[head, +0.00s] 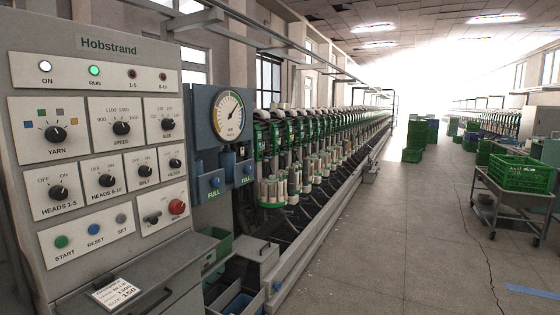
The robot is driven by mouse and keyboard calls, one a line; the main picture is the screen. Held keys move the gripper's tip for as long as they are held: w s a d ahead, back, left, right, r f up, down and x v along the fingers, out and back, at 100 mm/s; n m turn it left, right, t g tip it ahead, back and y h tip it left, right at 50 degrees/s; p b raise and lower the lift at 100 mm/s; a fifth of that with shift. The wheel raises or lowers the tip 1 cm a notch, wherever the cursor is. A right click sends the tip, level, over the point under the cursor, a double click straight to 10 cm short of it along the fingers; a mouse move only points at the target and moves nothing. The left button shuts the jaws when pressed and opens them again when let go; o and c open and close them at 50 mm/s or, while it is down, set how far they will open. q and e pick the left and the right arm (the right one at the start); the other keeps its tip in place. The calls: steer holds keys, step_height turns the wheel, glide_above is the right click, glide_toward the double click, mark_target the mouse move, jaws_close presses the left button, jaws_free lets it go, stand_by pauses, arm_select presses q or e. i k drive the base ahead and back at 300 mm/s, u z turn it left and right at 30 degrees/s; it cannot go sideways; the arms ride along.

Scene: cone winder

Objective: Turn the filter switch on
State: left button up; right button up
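The filter switch (175,163) is a small black rotary knob on a white plate. It is at the right end of the lower knob row on the grey Hobstrand control panel (90,78). The FILTER label sits under it. The knob is too small to tell which way its pointer is turned. The belt knob (145,170) is just to its left, and the red button (177,207) is below it on another plate. Neither of my grippers shows in the head view.
A round gauge (229,113) on a blue-grey box stands right of the panel. A card (116,292) lies on the ledge below. The winder's row of spindles runs back along the left. A cart with a green crate (520,172) stands right.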

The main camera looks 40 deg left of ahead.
mark_target(174, 163)
steer(key=z, duration=0.2)
steer(key=i, duration=2.15)
steer(key=u, duration=0.65)
steer(key=i, duration=1)
steer(key=u, duration=1.7)
steer(key=i, duration=0.7)
steer(key=u, duration=0.6)
